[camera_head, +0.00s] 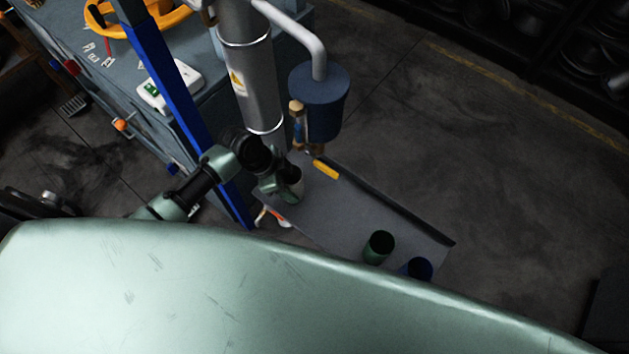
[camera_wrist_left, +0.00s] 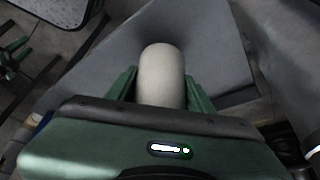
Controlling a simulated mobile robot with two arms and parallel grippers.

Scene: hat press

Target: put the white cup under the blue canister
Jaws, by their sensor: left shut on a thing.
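The blue canister (camera_head: 322,95) hangs at the end of a grey pipe, above a dark grey tray (camera_head: 335,207). A brass tap or spout shows at its lower left side. My left gripper (camera_head: 284,186) is shut on the white cup (camera_head: 293,176), just below and left of the spout in the head view. My arm partly hides the cup there. In the left wrist view the white cup (camera_wrist_left: 161,72) stands between the green fingers of my left gripper (camera_wrist_left: 161,92). I cannot tell whether its base touches the tray. My right gripper is not in view.
A green cup (camera_head: 379,247) and a blue cup (camera_head: 418,268) stand at the tray's near right end. A yellow piece (camera_head: 326,169) lies near the tray's far edge. A silver cylinder (camera_head: 250,80) and a blue post (camera_head: 180,95) stand close to my left arm.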

